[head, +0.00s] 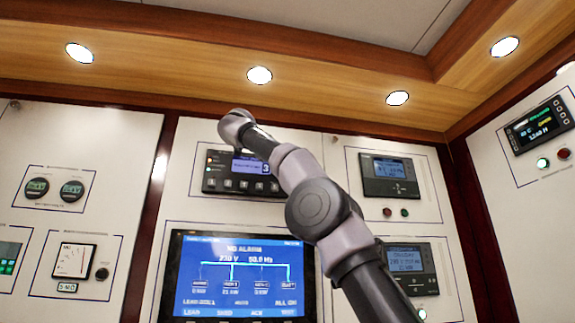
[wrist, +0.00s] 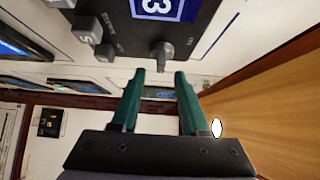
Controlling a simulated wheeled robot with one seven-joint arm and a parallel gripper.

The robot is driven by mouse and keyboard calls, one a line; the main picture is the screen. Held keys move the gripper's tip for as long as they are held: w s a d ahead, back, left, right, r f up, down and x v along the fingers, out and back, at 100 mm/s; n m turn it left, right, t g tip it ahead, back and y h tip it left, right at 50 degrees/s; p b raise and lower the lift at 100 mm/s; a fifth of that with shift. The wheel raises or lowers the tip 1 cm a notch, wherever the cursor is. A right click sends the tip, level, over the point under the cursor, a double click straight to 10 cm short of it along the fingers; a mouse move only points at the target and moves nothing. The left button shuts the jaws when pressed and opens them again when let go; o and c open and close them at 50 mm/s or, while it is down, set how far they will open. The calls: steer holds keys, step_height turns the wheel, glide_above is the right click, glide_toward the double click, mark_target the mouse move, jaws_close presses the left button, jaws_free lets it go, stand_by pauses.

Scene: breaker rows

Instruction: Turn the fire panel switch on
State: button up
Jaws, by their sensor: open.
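A dark panel (head: 215,180) with a small blue display and a row of keys is on the white wall, partly hidden by my arm. What looks like the same panel (wrist: 120,20) shows turned over in the wrist view, with a large 3 on its display. A grey switch knob (wrist: 161,54) stands out near the panel's edge. I cannot read its label or tell its setting. My gripper (wrist: 158,74) is open, its two green fingertips just short of the knob and to either side of it, with nothing between them. The fingers are not seen in the head view.
A large blue screen (head: 243,275) is below the panel. Grey control units (head: 388,178) are to the right and round meters (head: 37,188) to the left. A wooden ceiling trim (head: 180,65) runs above the panels.

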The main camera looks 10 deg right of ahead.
steer(key=v, duration=0.7)
stand_by(0.4)
